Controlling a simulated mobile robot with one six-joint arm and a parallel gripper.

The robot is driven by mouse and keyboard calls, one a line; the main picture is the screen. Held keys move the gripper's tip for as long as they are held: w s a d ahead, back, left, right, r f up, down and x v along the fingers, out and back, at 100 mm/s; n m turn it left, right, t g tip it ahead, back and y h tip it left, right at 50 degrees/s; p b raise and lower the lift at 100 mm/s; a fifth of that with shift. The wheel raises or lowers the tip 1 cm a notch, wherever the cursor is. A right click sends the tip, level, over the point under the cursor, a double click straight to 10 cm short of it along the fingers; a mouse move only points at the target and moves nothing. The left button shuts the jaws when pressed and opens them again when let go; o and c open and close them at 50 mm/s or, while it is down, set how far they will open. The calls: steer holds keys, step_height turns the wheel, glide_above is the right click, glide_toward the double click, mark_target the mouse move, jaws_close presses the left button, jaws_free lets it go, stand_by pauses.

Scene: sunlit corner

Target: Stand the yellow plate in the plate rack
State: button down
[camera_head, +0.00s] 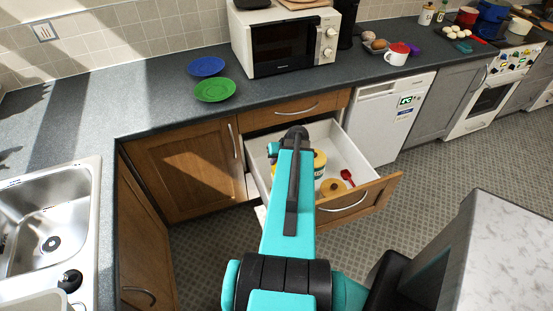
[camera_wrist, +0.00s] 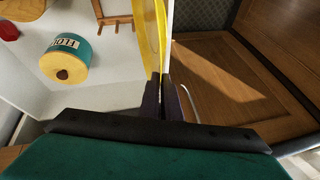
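The yellow plate (camera_wrist: 150,35) stands almost edge-on at the top middle of the wrist view, over the open drawer. My gripper (camera_wrist: 165,82) is shut on its near rim, with the fingers close together on either side.
The open white drawer (camera_head: 358,150) holds a teal tin with a wooden lid (camera_wrist: 65,58) and a red item (camera_head: 347,177). Its side wall is close beside the plate. A blue plate (camera_head: 206,66) and a green plate (camera_head: 214,90) lie on the counter, left of the microwave (camera_head: 285,45).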

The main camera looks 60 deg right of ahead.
steer(key=shift+f+b, duration=2.25)
steer(key=shift+f, duration=1.35)
steer(key=c, duration=1.9)
jaws_free()
steer(key=shift+r, duration=0.1)
